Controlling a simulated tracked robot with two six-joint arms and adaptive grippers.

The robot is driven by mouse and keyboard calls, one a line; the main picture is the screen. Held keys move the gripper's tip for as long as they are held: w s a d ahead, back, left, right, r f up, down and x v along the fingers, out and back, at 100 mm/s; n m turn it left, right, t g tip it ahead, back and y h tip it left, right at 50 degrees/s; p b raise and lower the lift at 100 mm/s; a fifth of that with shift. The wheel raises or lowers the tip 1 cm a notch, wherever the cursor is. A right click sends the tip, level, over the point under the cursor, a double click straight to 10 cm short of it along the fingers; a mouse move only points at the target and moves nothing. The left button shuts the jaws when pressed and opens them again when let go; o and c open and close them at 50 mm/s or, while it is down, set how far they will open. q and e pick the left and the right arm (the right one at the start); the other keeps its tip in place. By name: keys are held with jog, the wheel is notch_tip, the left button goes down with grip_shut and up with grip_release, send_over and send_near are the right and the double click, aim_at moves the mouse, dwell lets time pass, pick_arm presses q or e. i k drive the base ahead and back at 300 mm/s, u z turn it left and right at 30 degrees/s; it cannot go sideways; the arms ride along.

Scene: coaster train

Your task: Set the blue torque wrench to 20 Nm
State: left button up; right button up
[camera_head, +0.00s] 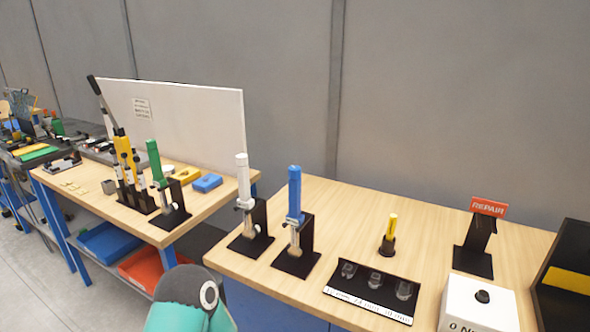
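The blue torque wrench (294,196) stands upright, blue handle up, in a black holder on the wooden table, near its left part. Its lower part is silvery and sits at the front of the holder. Any scale on it is too small to read. Neither gripper shows; only a teal and dark rounded part, seemingly of my own arm, shows at the bottom edge, with no fingers visible.
A white wrench (243,181) stands close left of the blue one. A green wrench (154,161) stands on the left table (222,197). Right are a black socket tray (392,309), a yellow-topped piece (392,228), a REPAIR stand (472,260) and a white box (475,310).

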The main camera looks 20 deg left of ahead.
aim_at(294, 172)
jog(key=k, duration=1.3)
jog(key=u, duration=0.3)
jog(key=i, duration=0.5)
jog(key=u, duration=0.55)
jog(key=i, duration=0.6)
jog(key=z, duration=0.15)
